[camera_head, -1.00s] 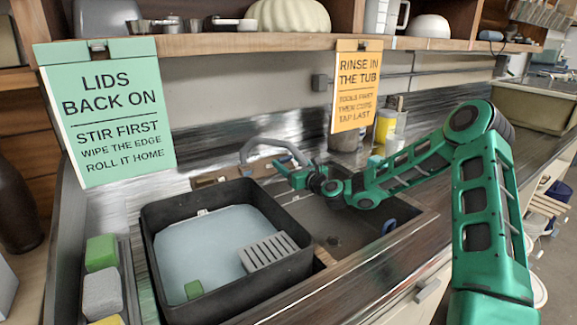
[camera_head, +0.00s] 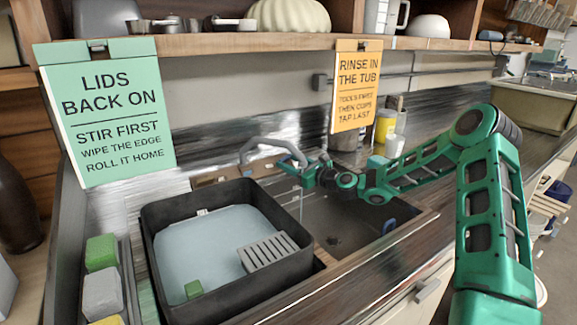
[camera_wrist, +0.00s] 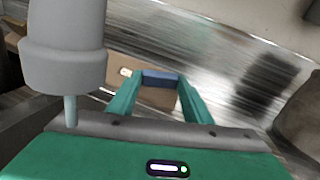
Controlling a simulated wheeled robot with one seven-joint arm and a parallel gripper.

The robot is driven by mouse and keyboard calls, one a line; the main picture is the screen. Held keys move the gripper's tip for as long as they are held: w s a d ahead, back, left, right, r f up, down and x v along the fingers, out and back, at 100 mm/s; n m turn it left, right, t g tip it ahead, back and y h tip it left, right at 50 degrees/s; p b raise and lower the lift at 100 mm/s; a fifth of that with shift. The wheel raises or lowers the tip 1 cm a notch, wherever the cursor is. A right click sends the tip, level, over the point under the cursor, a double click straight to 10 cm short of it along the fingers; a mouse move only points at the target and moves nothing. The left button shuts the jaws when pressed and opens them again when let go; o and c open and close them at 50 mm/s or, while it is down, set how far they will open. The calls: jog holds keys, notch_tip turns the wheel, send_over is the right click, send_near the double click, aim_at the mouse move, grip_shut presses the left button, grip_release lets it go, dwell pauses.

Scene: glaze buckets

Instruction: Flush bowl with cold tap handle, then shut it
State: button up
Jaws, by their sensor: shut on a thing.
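The cold tap handle is a blue bar (camera_wrist: 160,77) between my fingertips in the wrist view. My gripper (camera_wrist: 158,88) is shut on it. In the head view my gripper (camera_head: 288,166) is at the tap behind the sink, and the handle is hard to make out there. The grey curved spout (camera_head: 262,143) arches over the sink; its thick end (camera_wrist: 65,45) is close at the left of the wrist view. A thin stream of water (camera_head: 301,203) falls from it into the dark sink bowl (camera_head: 340,225). The stream also shows in the wrist view (camera_wrist: 70,110).
A black tub (camera_head: 165,255) of pale water with a grey slotted block (camera_head: 269,252) stands left of the bowl. A yellow container (camera_head: 385,127) stands behind my arm. An orange sign (camera_head: 356,85) hangs above.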

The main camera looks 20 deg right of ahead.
jog(key=n+g+y, duration=0.1)
jog(key=n, duration=0.1)
jog(key=n+g+y, duration=0.1)
jog(key=n+g, duration=0.1)
jog(key=n, duration=0.1)
jog(key=w+d+n+g+y, duration=0.1)
jog(key=n+g+y, duration=0.1)
jog(key=shift+r, duration=0.2)
jog(key=n+g, duration=0.1)
jog(key=n, duration=0.1)
jog(key=n+g, duration=0.3)
jog(key=g, duration=0.1)
jog(key=shift+w+d+r+n+y, duration=0.2)
jog(key=shift+w+n+y, duration=0.1)
jog(key=shift+n+y, duration=0.1)
jog(key=o, duration=1.1)
jog(key=shift+a, duration=0.1)
jog(key=shift+c, duration=0.2)
jog(key=v, duration=0.7)
jog(key=shift+d, duration=0.25)
jog(key=shift+w+r, duration=0.1)
